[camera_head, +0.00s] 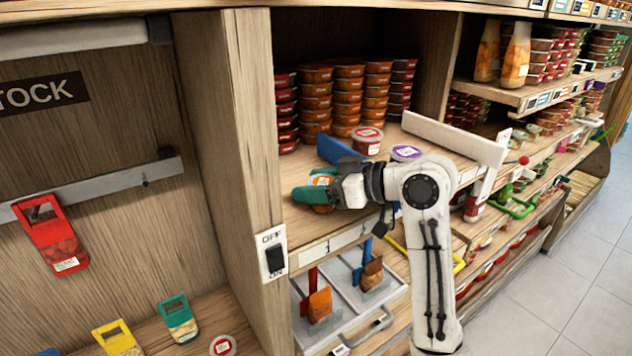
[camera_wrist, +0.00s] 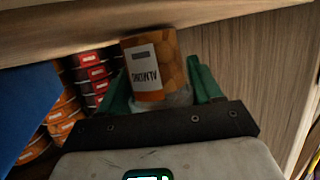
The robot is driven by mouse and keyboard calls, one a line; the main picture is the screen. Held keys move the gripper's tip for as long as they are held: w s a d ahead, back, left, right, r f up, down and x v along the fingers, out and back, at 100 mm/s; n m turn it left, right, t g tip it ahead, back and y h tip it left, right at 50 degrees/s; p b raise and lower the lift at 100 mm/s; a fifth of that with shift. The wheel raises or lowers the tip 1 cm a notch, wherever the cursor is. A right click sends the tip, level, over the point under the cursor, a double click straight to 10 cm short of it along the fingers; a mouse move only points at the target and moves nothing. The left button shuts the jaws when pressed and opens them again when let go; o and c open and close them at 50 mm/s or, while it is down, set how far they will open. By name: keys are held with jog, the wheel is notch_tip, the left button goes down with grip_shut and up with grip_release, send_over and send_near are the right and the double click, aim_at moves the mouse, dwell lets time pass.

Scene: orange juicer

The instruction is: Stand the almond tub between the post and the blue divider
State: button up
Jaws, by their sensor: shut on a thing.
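The almond tub (camera_wrist: 155,68) is orange with a white label that reads upside down in the wrist view. My gripper (camera_wrist: 160,88) has green fingers and is shut on it, one finger on each side. In the head view the tub (camera_head: 322,180) is partly hidden by my gripper (camera_head: 312,194). The blue divider (camera_head: 335,150) stands behind my wrist; it also shows at the left of the wrist view (camera_wrist: 25,105). The wooden post (camera_head: 240,130) is left of my gripper. The tub is between post and divider, at or just above the shelf; contact is unclear.
Stacked red and orange tubs (camera_head: 318,95) fill the back of the shelf. A red-lidded tub (camera_head: 367,140) and a purple-lidded tub (camera_head: 406,153) stand right of the divider. A white board (camera_head: 455,138) is farther right. A switch (camera_head: 273,255) is on the post's front.

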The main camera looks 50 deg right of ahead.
jog(key=shift+f, duration=0.1)
jog(key=o, duration=1.1)
jog(key=shift+c, duration=0.2)
jog(key=shift+r, duration=0.2)
jog(key=b+v, duration=0.1)
jog(key=v, duration=1.1)
jog(key=shift+b, duration=0.4)
jog(key=shift+s, duration=0.1)
